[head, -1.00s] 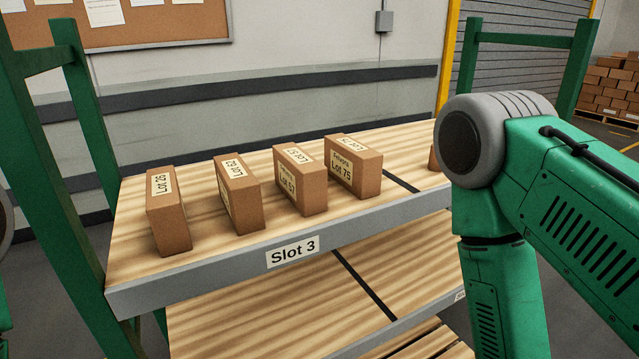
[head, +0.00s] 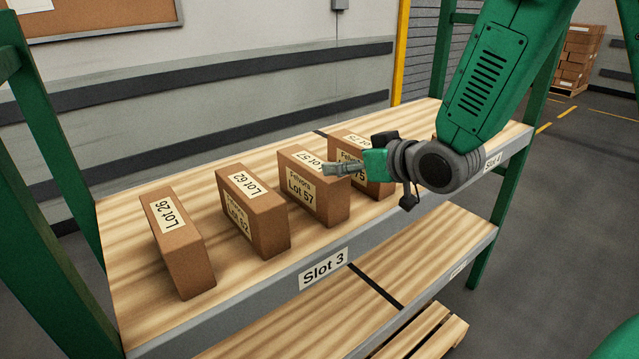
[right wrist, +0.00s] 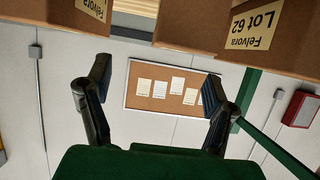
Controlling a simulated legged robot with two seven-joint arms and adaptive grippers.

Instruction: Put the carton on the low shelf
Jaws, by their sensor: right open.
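Several brown cartons stand in a row on the upper shelf (head: 120,240) in the head view: Lot 26 (head: 185,262), Lot 62 (head: 262,228), Lot 57 (head: 327,204) and Lot 75 (head: 375,185), which is partly hidden by my right gripper. My right gripper (head: 335,168) is open and empty, at the upper part of Lot 57 and Lot 75; I cannot tell whether it touches either. In the right wrist view its fingers (right wrist: 152,85) are spread, with the Lot 62 carton (right wrist: 285,45) at the upper right. The low shelf (head: 400,262) beneath is bare where visible. My left gripper is out of view.
The upper shelf's front edge carries a Slot 3 label (head: 323,268) and a Slot 4 label (head: 493,160). Green rack posts (head: 45,225) stand at the sides. A wooden pallet (head: 430,335) lies below. A wall board (right wrist: 172,92) shows behind.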

